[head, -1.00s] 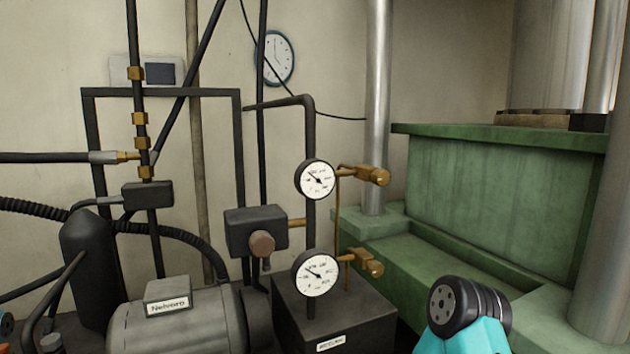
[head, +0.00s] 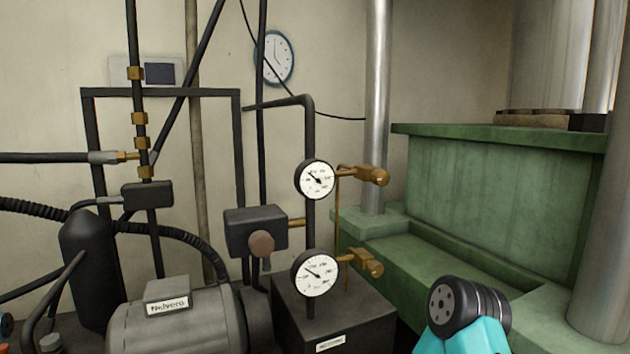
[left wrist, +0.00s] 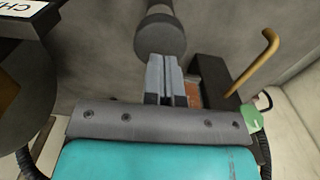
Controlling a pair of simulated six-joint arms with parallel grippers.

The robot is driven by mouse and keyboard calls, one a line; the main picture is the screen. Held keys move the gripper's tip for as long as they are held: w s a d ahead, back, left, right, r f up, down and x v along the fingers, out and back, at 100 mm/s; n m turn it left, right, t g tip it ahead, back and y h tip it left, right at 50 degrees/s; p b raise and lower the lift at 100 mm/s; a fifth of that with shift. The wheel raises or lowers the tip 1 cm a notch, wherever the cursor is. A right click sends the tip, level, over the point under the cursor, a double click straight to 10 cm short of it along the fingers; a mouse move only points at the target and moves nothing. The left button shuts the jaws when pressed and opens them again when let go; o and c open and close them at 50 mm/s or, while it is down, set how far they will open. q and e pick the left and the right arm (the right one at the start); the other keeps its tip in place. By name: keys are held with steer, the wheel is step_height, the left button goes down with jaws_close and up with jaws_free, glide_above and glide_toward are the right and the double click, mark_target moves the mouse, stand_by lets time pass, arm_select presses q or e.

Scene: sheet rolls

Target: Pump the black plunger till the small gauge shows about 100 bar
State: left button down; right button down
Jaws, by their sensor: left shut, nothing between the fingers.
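Two round white gauges stand on the dark pipework in the head view. The upper gauge (head: 314,179) looks slightly smaller than the lower gauge (head: 316,273). Both needles point to the upper left; the figures are too small to read. In the left wrist view a dark rounded knob on a stem (left wrist: 160,36), perhaps the black plunger, is just beyond the tips of my left gripper (left wrist: 163,60). The gripper is shut and empty; I cannot tell whether its tips touch the knob. My right gripper is not shown.
A dark valve box (head: 256,230) with a brownish knob sits left of the gauges. A grey motor (head: 175,322) and black cylinder (head: 86,265) crowd the lower left. Brass valves (head: 368,176) project right of the gauges. A green press (head: 490,200) fills the right side.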

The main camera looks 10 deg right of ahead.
arm_select(q)
steer(key=shift+f, duration=0.15)
steer(key=shift+f, duration=3)
steer(key=shift+r, duration=3.15)
steer(key=shift+f, duration=0.1)
steer(key=shift+f, duration=3.1)
steer(key=shift+r, duration=3.2)
